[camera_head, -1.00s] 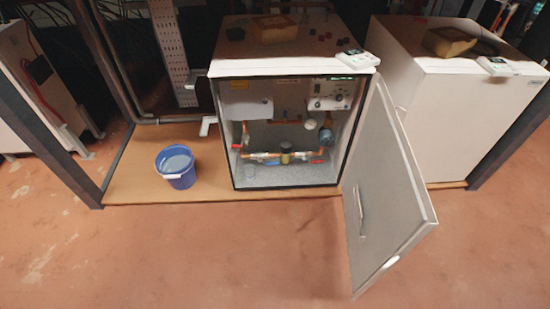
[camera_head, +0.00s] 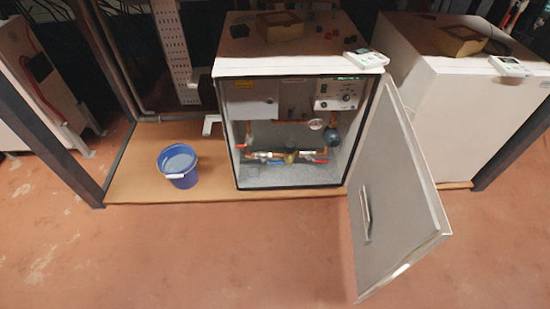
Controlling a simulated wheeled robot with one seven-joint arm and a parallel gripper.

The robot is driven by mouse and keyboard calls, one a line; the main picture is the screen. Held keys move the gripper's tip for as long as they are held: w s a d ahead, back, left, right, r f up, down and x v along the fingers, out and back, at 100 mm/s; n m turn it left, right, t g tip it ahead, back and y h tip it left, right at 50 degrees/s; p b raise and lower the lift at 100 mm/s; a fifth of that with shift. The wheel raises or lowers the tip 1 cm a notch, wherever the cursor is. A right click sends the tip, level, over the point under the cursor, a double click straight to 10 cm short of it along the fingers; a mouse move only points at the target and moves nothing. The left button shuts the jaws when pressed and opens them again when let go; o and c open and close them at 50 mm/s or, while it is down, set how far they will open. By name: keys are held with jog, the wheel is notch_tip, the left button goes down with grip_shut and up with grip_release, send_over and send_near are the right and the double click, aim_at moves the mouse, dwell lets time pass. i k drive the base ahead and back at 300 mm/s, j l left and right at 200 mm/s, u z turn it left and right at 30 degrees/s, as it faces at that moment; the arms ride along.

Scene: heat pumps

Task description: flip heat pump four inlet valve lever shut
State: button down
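An open heat pump cabinet (camera_head: 292,67) stands on a wooden board, with its door (camera_head: 392,190) swung out to the right. Inside, copper pipes and brass fittings run across the lower part. A red lever (camera_head: 319,160) shows at the lower right of the pipes, and another small red part (camera_head: 241,146) at the left. Blue parts (camera_head: 279,164) lie low in the middle. I cannot tell which lever is the inlet valve, nor whether it is open or shut. No number is readable on the cabinet. My gripper is not in view.
A blue bucket (camera_head: 179,166) stands on the wooden board (camera_head: 130,182) left of the cabinet. A second, closed white cabinet (camera_head: 450,110) stands to the right. Dark frame posts rise at both sides. The reddish floor in front is clear except for the open door.

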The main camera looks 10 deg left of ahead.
aim_at(270, 163)
jog(key=i+j, duration=0.6)
jog(key=j, duration=0.15)
jog(key=i+j, duration=0.6)
jog(key=j, duration=0.15)
jog(key=i+j, duration=0.65)
jog(key=j+z, duration=0.05)
